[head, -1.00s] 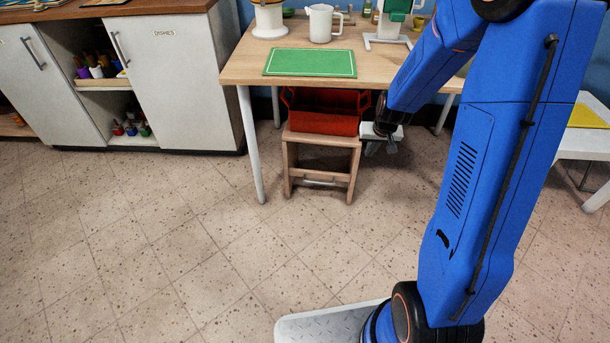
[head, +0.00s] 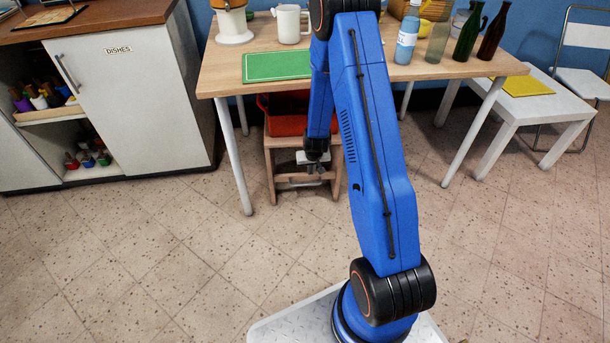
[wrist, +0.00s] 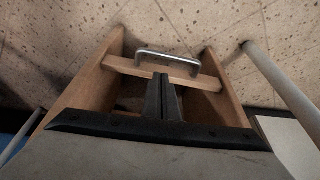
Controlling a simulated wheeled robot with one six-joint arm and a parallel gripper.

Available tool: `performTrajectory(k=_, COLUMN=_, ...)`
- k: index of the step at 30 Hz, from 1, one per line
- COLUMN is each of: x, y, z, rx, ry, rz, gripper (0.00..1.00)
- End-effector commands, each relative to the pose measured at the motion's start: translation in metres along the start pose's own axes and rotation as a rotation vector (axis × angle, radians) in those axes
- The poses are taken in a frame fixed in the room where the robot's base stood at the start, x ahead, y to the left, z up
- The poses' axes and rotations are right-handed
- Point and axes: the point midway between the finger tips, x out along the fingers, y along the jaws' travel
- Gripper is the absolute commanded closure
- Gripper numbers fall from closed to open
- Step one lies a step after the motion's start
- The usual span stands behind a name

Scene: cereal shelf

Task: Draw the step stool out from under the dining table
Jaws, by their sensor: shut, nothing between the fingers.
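The wooden step stool (head: 270,168) stands upright under the dining table (head: 222,76), near its front left leg. A red box (head: 277,122) rests on the stool's top. My gripper (head: 316,171) is in front of the stool and low, hiding part of its right side. In the wrist view, the stool's side boards (wrist: 93,85) flank my shut, empty gripper (wrist: 162,78). Its fingertips overlap the crossbar (wrist: 195,80) in the picture, just short of the metal handle (wrist: 168,60). I cannot tell whether they touch the wood.
White table legs (head: 234,160) flank the stool. A green mat (head: 275,66), a white jug (head: 289,24) and several bottles (head: 466,36) are on the tabletop. A white cabinet (head: 140,100) is left, a low white table (head: 530,107) right. The floor in front is clear.

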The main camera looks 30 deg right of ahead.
Motion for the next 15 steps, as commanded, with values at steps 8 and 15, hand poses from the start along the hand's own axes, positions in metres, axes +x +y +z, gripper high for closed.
performTrajectory(k=8, x=0.033, y=0.0, z=0.001, rx=0.0, ry=-0.002, rz=0.0, gripper=1.0)
performTrajectory(k=15, x=0.066, y=0.0, z=0.001, rx=0.0, ry=-0.002, rz=0.0, gripper=1.0)
